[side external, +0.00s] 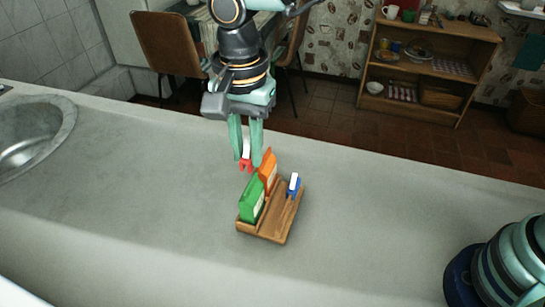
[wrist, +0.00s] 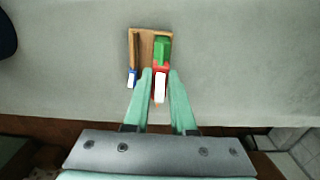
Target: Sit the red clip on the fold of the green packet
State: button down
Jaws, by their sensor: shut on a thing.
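The red clip (side external: 246,165) hangs between the two fingers of my gripper (side external: 249,160), which is shut on it, in the side view. The clip has a white upper part and red jaws pointing down. In the wrist view the clip (wrist: 160,89) sits between my fingertips (wrist: 160,74). The green packet (side external: 251,199) stands upright in the wooden tray (side external: 264,236), at its left front. In the wrist view the green packet (wrist: 162,50) lies just beyond the clip. The clip appears above and behind the green packet, apart from it in the side view.
An orange packet (side external: 267,170) stands behind the green one, close to my right finger. A blue clip (side external: 293,185) with a white part sits at the tray's right side. A metal sink (side external: 30,135) is at far left. The grey counter (side external: 150,190) around the tray is clear.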

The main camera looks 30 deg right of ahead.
aim_at(249, 187)
jog(key=shift+w+a+f, duration=0.15)
jog(key=shift+f, duration=2.3)
jog(key=shift+f, duration=1.2)
jog(key=c, duration=0.7)
grip_release()
jog(key=shift+o, duration=0.2)
